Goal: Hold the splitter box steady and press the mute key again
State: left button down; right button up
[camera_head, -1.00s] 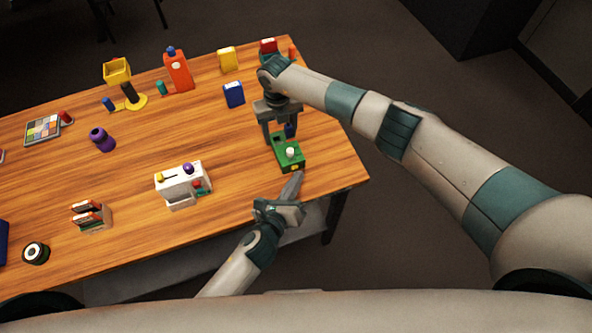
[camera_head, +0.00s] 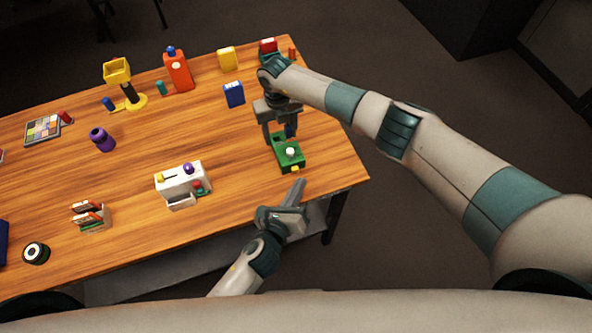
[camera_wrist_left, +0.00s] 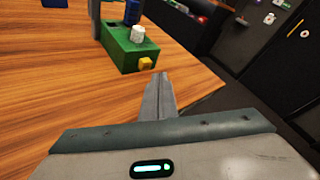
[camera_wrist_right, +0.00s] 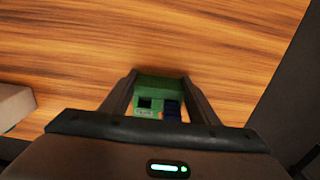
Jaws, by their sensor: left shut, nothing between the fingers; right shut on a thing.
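The splitter box is a green box (camera_head: 287,158) near the table's right front edge. It has a white knob (camera_head: 290,152) and a blue part (camera_head: 290,131) on top, and a yellow key (camera_head: 295,169) on its front face. The yellow key also shows in the left wrist view (camera_wrist_left: 146,64). My right gripper (camera_head: 280,138) is shut on the far end of the box from above; its fingers flank the box in the right wrist view (camera_wrist_right: 160,84). My left gripper (camera_head: 301,183) is shut and empty, its tips just in front of the yellow key, with a small gap.
A white device with a purple ball (camera_head: 182,183) stands left of the box. A blue box (camera_head: 234,94), an orange bottle (camera_head: 179,72) and a yellow stand (camera_head: 118,72) are farther back. The wood between the white device and the green box is clear.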

aim_at(305, 202)
pick_arm(q)
jog(key=shift+s+d, duration=0.25)
jog(key=shift+s, duration=0.5)
jog(key=shift+s+d, duration=0.25)
jog(key=shift+s, duration=0.45)
jog(key=shift+s+d, duration=0.25)
jog(key=shift+s, duration=0.5)
pick_arm(e)
jog(key=o, duration=1.2)
notch_tip(305, 202, up, 12)
jog(key=shift+o, duration=0.7)
jog(key=shift+o, duration=1)
jog(key=shift+r, duration=0.1)
